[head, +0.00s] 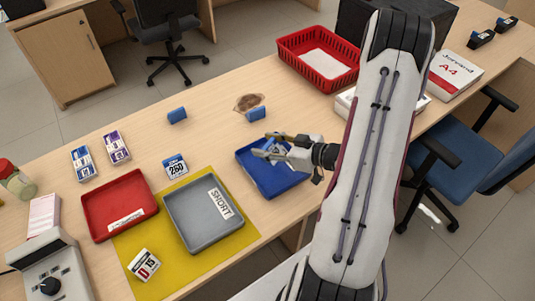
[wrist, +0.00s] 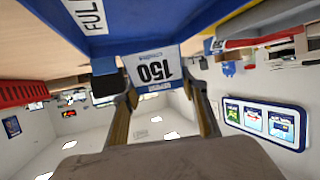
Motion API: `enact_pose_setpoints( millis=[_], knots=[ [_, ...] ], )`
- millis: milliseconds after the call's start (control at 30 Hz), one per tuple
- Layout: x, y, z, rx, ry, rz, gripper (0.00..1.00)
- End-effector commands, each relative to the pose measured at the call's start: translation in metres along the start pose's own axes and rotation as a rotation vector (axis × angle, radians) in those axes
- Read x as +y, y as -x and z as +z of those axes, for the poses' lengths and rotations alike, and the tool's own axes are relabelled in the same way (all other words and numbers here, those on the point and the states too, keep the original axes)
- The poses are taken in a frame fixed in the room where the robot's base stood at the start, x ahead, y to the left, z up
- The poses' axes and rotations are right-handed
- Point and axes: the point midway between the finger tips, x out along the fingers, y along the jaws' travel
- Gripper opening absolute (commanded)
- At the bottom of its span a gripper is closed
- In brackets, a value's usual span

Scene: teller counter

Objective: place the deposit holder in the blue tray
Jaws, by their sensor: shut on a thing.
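The blue tray (head: 289,187) lies on the counter right of the yellow mat. It fills the top of the wrist view (wrist: 190,17), where a white label reads "FULL". My gripper (head: 263,145) is over the blue tray, pointing left. It is shut on a blue deposit holder with a white card reading "150" (wrist: 152,68), upside down in the wrist view, between the two fingers. The holder is mostly hidden by the fingers in the head view. I cannot tell whether it touches the tray.
A grey tray labelled "SHORT" (head: 183,222) sits on the yellow mat (head: 220,250), with a red tray (head: 98,219) to its left. A "260" holder (head: 176,165) and two blue blocks (head: 177,115) (head: 256,113) stand nearby. A red basket (head: 345,73) is behind.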

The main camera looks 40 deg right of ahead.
Motion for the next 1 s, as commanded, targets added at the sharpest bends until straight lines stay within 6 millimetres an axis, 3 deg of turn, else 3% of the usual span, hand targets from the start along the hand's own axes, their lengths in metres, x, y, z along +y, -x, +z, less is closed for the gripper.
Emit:
enact_pose_setpoints(
  millis=[567, 1000],
  knots=[
    [0.0, -0.003, 0.006, 0.0, -0.001, 0.0, 0.21],
    [0.0, -0.016, 0.038, 0.0, -0.002, 0.0, 0.21]
  ],
)
